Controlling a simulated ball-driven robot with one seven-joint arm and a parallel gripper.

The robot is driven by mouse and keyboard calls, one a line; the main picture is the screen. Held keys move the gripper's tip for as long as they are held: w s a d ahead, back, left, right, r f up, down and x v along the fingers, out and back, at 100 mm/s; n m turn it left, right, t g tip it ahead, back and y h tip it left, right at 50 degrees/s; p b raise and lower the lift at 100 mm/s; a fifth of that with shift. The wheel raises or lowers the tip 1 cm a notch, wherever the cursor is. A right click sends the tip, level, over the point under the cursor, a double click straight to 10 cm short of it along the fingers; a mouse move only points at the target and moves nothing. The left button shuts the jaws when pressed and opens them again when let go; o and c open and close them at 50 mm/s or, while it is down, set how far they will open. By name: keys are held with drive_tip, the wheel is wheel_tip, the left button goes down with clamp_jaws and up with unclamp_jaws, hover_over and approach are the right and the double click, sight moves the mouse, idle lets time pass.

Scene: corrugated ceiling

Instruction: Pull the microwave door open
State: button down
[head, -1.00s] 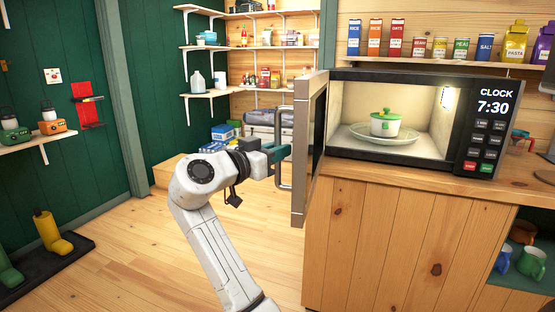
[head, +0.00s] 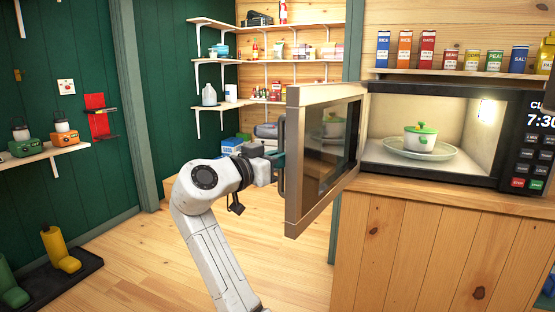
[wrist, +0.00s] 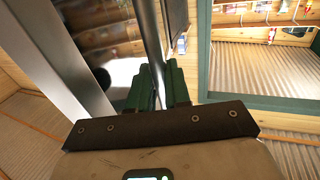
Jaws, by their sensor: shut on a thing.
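The microwave (head: 508,120) stands on a wooden cabinet, with its lit inside showing. Its door (head: 296,155) stands wide open, swung out to the left, with the inner face and glass turned toward the head camera. My gripper (head: 276,157) is at the door's outer side, shut on the door handle (head: 282,135), which is mostly hidden behind the door frame. In the wrist view the green fingers (wrist: 158,88) close around the handle bar (wrist: 150,40). A white pot with a green lid (head: 420,138) sits on a plate (head: 385,150) inside the microwave.
The wooden cabinet (head: 420,250) stands below the microwave. Shelves with goods (head: 265,60) line the back corner. A small shelf with lanterns (head: 45,152) and a boot tray (head: 60,285) are at left. The wooden floor (head: 130,240) around my arm is clear.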

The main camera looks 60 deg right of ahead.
drive_tip(key=c, duration=1.5)
unclamp_jaws()
drive_tip(key=shift+s+d, duration=0.3)
drive_tip(key=shift+d, duration=0.1)
drive_tip(key=shift+c, duration=0.2)
drive_tip(key=o, duration=0.3)
drive_tip(key=shift+s+d+g, duration=0.15)
drive_tip(key=shift+d+g, duration=0.15)
drive_tip(key=shift+d, duration=0.05)
drive_tip(key=shift+o, duration=0.4)
drive_tip(key=shift+a, duration=0.1)
drive_tip(key=v, duration=1.1)
drive_tip(key=shift+r, duration=0.1)
